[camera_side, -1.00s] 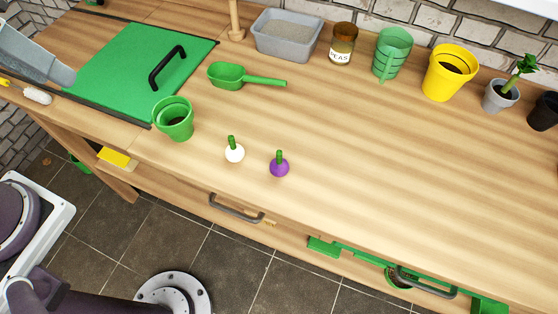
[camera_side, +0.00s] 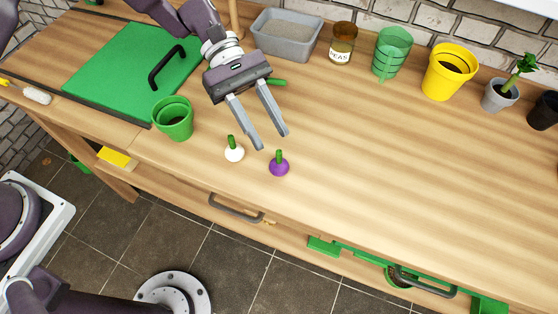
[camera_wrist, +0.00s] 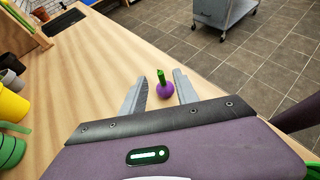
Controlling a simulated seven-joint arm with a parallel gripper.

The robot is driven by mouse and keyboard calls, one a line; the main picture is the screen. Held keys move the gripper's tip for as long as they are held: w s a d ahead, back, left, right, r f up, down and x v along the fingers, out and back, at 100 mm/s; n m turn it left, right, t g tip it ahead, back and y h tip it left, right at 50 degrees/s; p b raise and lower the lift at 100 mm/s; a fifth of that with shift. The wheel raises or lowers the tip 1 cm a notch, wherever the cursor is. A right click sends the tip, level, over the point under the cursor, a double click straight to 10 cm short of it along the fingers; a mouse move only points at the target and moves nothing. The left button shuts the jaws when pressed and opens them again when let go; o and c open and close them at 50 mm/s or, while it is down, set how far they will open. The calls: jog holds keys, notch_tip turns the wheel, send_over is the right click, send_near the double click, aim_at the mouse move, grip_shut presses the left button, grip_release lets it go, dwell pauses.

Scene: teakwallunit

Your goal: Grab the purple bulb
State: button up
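The purple bulb (camera_side: 279,167) with a green stem stands upright on the wooden bench top, near its front edge. In the wrist view the bulb (camera_wrist: 165,89) shows between and beyond the two fingers. My gripper (camera_side: 272,142) is open and empty, its grey fingers pointing down toward the front edge. In the side view the fingertips are just behind the bulb, not around it. The wrist view shows my gripper (camera_wrist: 157,87) with fingers spread apart. I cannot tell the exact height of the fingertips above the bench.
A white bulb (camera_side: 234,153) stands left of the purple one, near the left finger. A green pot (camera_side: 173,119) is farther left. A green scoop (camera_side: 277,82) is partly hidden behind my gripper. A yellow pot (camera_side: 449,72) stands at the back. The bench right of the purple bulb is clear.

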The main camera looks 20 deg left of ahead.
aim_at(279, 161)
jog(key=x, duration=0.2)
jog(key=shift+s+d+f, duration=0.15)
jog(key=shift+d, duration=0.05)
grip_shut()
dwell(1.2)
